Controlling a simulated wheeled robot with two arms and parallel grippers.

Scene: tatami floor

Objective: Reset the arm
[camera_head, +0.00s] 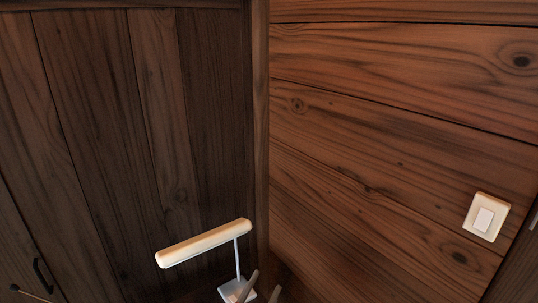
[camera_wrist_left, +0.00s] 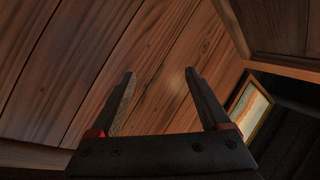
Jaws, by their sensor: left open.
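My left gripper (camera_head: 267,280) shows only as two pale fingertips at the bottom edge of the head view, beside the base of a desk lamp. In the left wrist view my left gripper (camera_wrist_left: 159,74) is open, its two dark fingers spread wide with nothing between them. Wooden planks lie beyond the fingers. The rest of the left arm is below the head view. My right gripper is in neither view.
The desk lamp (camera_head: 204,243) with a long cream head stands at bottom centre, close to the fingertips. A light switch (camera_head: 485,219) is on the plank wall (camera_head: 400,110) at right. Dark wooden panels (camera_head: 110,120) fill the left. A framed picture (camera_wrist_left: 249,108) shows at right in the wrist view.

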